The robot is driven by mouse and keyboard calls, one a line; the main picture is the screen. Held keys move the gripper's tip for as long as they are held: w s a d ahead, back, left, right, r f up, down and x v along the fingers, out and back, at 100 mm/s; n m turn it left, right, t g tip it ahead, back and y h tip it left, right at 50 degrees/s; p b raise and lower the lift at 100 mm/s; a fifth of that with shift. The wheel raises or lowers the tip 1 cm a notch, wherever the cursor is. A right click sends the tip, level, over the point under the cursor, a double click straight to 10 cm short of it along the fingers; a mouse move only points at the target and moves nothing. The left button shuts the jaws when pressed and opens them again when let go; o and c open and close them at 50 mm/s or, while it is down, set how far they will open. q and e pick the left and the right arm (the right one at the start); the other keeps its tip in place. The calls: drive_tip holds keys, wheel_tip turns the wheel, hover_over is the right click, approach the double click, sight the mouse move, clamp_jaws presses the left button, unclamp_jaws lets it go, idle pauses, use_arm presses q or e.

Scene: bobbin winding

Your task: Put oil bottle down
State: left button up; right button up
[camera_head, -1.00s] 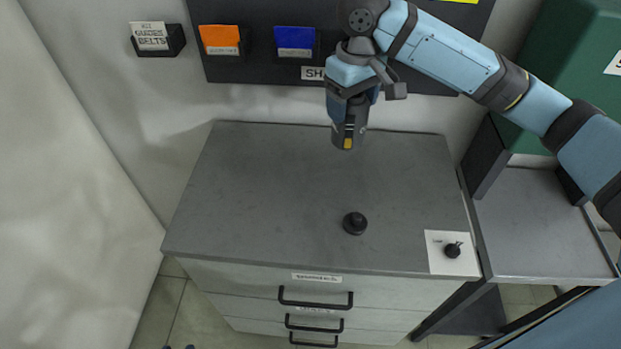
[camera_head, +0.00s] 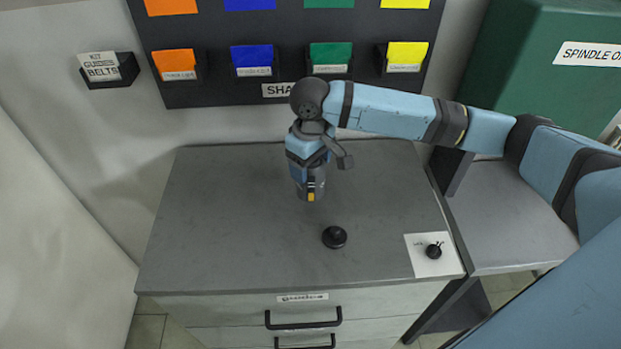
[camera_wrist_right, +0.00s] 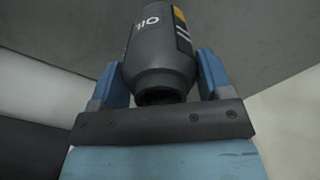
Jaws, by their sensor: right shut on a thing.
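The oil bottle (camera_wrist_right: 160,50) is dark grey, with part of the word OIL and a yellow mark showing in the right wrist view. My right gripper (camera_wrist_right: 160,78) is shut on it, with one blue finger on each side. In the head view the right gripper (camera_head: 309,170) hangs over the grey cabinet top (camera_head: 220,215), and the bottle (camera_head: 312,190) shows below it. I cannot tell whether the bottle touches the top. My left gripper is not in view.
A black round knob-like piece (camera_head: 334,237) stands on the cabinet top in front of the bottle. A white plate with a small black switch (camera_head: 418,262) lies at the front right. A dark wall panel (camera_head: 290,92) with coloured bins is behind. The left of the top is clear.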

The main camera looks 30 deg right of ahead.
sight(313, 190)
wheel_tip(313, 190, down, 5)
drive_tip(key=shift+f, duration=0.1)
idle(0.3)
drive_tip(key=o, duration=1.1)
